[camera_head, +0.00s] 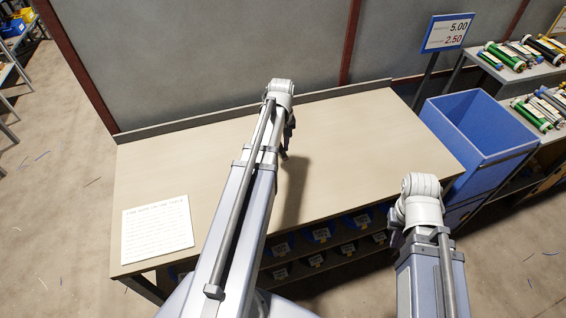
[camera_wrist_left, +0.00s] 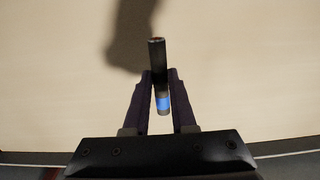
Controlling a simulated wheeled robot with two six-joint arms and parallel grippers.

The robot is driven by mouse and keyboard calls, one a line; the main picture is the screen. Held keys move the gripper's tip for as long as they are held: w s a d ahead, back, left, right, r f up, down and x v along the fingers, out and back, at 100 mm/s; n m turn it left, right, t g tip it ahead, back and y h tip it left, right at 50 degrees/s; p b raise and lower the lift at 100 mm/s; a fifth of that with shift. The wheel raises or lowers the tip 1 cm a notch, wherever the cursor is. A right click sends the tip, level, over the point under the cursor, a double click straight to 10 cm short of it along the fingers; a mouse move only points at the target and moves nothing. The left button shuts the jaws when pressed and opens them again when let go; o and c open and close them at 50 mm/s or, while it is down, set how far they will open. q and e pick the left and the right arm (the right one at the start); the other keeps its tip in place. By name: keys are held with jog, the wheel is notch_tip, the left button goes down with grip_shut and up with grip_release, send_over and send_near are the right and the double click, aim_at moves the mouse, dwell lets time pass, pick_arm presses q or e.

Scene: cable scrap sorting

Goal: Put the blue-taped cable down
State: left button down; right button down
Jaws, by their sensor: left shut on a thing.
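The blue-taped cable (camera_wrist_left: 157,62) is a short dark piece with a blue band near its lower end in the left wrist view. My left gripper (camera_wrist_left: 161,88) is shut on it, with one finger on each side. The tan table (camera_head: 350,130) lies beneath; whether the cable touches it cannot be told. In the head view my left gripper (camera_head: 286,150) is over the table's back middle, largely hidden by its own arm, and the cable is not clearly visible there. My right arm ends at the table's front right; its fingers are hidden.
A white printed sheet (camera_head: 157,230) lies at the table's front left. A blue bin (camera_head: 480,130) stands off the right edge. A price sign (camera_head: 447,33) and shelves of cable pieces (camera_head: 520,55) are beyond it. The tabletop is otherwise clear.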

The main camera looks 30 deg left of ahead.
aim_at(282, 167)
pick_arm(q)
jog(key=shift+f+b, duration=3.3)
jog(key=shift+f, duration=0.6)
jog(key=shift+f, duration=0.1)
jog(key=shift+f, duration=0.15)
jog(key=c, duration=0.7)
grip_release()
jog(key=shift+c, duration=0.2)
notch_tip(282, 167, up, 13)
jog(key=p, duration=1.2)
jog(key=shift+f, duration=0.2)
